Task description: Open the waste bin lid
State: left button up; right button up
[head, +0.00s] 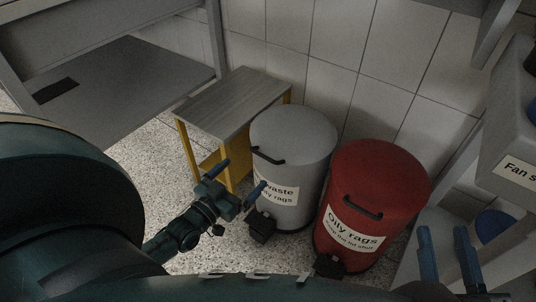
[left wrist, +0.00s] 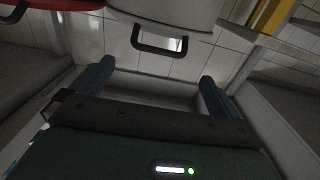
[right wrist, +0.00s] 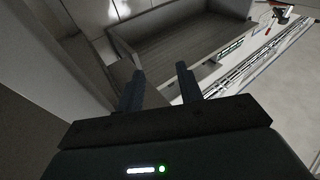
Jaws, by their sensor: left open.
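The grey waste bin (head: 296,140) stands on the floor with its lid down. Its label reads "waste", partly hidden by my left gripper. A dark handle (head: 268,156) sits at the lid's front edge, and a dark pedal (head: 262,226) is at the base. My left gripper (head: 237,180) is open and empty in front of the bin, apart from the handle. In the left wrist view the handle (left wrist: 158,50) lies beyond and between the open fingers (left wrist: 150,84). My right gripper (head: 446,254) is open and empty at the lower right.
A red bin (head: 378,180) labelled "Oily rags" stands right of the grey bin, lid down. A small grey-topped yellow stand (head: 228,102) is on the left. Tiled wall is behind. A grey container (head: 512,130) labelled "Fan s…" is at the right edge.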

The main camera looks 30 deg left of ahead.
aim_at(263, 155)
pick_arm(q)
jog(key=w+b, duration=0.1)
jog(key=w, duration=0.2)
jog(key=w+b, duration=0.1)
jog(key=w, duration=0.2)
jog(key=w+d+b, duration=0.1)
jog(key=w, duration=0.3)
jog(key=shift+f, duration=0.1)
jog(key=shift+w+b, duration=0.45)
jog(key=shift+w, duration=0.2)
pick_arm(e)
jog(key=shift+w+d+r+n+t+y, duration=0.1)
jog(key=shift+w+r+n+t+y, duration=0.2)
jog(key=shift+r+n+y, duration=0.4)
jog(key=shift+w+d+r+n+t+y, duration=0.1)
jog(key=shift+r+n+t+y, duration=0.35)
jog(key=shift+r, duration=0.4)
jog(key=shift+w+r+n+t+y, duration=0.25)
jog(key=shift+r+n+y, duration=0.3)
jog(key=shift+r+n, duration=0.15)
pick_arm(q)
jog(key=shift+c, duration=0.2)
jog(key=c, duration=1)
jog(key=shift+r, duration=0.2)
jog(key=shift+c, duration=0.3)
pick_arm(e)
jog(key=shift+r, duration=0.15)
